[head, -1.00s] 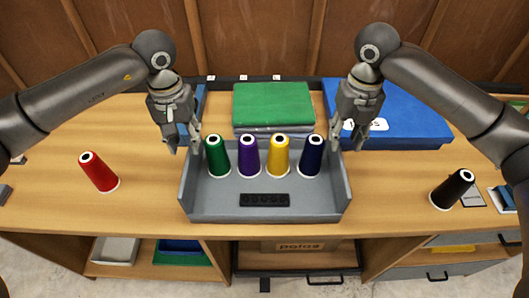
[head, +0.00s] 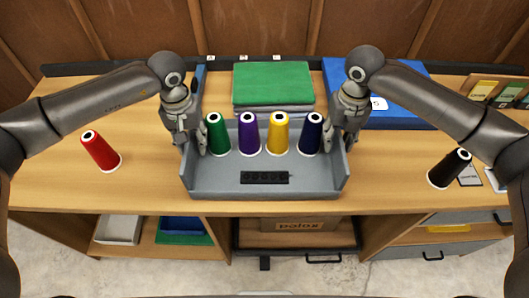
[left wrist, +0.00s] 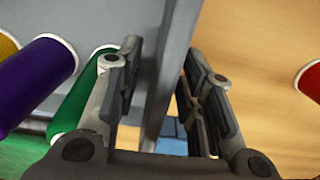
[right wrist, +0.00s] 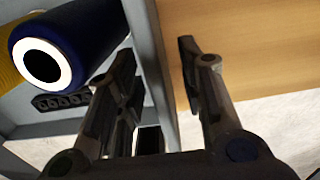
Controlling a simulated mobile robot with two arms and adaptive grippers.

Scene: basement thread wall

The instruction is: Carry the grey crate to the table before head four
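The grey crate (head: 214,178) stands on the wooden table (head: 100,192) and holds a green cone (head: 217,136), a purple cone (head: 249,136), a yellow cone (head: 278,136) and a navy cone (head: 311,136), all upright in a row. My left gripper (head: 193,146) is at the crate's left side wall. In the left wrist view its open fingers (left wrist: 160,95) straddle that wall, with gaps. My right gripper (head: 341,142) is at the right side wall. In the right wrist view its open fingers (right wrist: 158,90) stand either side of the wall. I cannot make out head four.
A red cone (head: 100,152) stands left of the crate and a black cone (head: 449,169) stands to the right. A green folded cloth stack (head: 273,84) and a blue box (head: 400,100) lie behind. Bare tabletop lies between the crate and each loose cone.

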